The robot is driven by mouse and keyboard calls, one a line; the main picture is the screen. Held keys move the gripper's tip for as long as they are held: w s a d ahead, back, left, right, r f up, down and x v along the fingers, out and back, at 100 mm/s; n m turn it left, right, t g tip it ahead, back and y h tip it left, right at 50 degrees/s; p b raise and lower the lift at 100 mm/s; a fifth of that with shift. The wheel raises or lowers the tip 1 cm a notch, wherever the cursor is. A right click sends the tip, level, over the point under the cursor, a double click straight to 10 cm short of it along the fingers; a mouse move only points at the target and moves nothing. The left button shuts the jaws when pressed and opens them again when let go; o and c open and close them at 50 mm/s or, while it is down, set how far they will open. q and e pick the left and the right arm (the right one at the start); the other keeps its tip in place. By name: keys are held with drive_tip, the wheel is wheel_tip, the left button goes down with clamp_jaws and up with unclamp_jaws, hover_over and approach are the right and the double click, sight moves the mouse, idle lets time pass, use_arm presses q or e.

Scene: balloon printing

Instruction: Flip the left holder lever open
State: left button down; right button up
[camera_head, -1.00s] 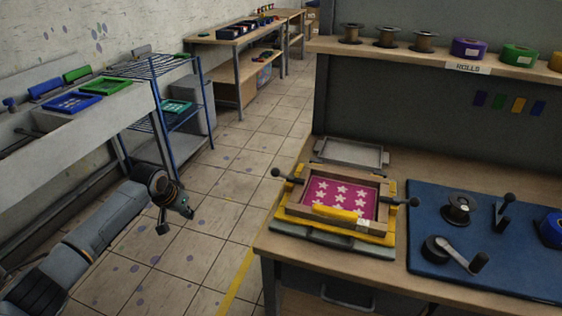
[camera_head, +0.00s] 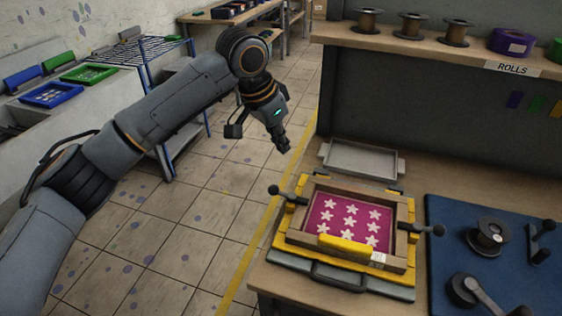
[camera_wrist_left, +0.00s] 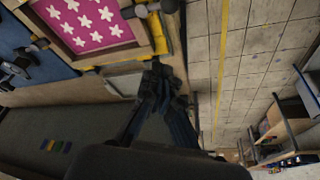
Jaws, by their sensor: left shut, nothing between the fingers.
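The left holder lever (camera_head: 291,197) is a dark lever with a round black knob (camera_head: 274,190), at the left side of the wooden frame. It also shows at the top of the wrist view (camera_wrist_left: 146,10). The wooden frame (camera_head: 295,233) holds a magenta screen with white stars (camera_head: 350,217), on a yellow base (camera_head: 281,239). A second dark lever (camera_head: 430,229) stands at its right side. My left gripper (camera_head: 283,144) is shut and empty, above and behind the left lever, apart from it. Its fingers show in the wrist view (camera_wrist_left: 160,82). My right gripper is not in view.
A yellow-handled bar (camera_head: 345,245) lies along the frame's near edge. A grey tray (camera_head: 361,160) sits behind the frame. A blue mat (camera_head: 445,250) with spools lies to the right. A shelf of rolls (camera_head: 430,42) hangs over the bench. Floor (camera_head: 200,225) left of the bench is clear.

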use_arm(q)
drive_tip(key=x, duration=0.3)
drive_tip(key=p+x, duration=0.1)
drive_tip(key=x, duration=0.5)
drive_tip(key=shift+s+d+f, duration=0.15)
drive_tip(key=shift+d+f, duration=0.15)
drive_tip(key=shift+d, duration=0.05)
drive_tip(key=a, duration=0.1)
drive_tip(key=s+a+p, duration=0.1)
drive_tip(key=s+a, duration=0.1)
drive_tip(key=shift+s+a+f, duration=0.1)
drive_tip(key=shift+s+f, duration=0.15)
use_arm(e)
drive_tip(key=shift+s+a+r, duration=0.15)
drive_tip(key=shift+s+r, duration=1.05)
use_arm(q)
drive_tip(key=shift+p, duration=0.3)
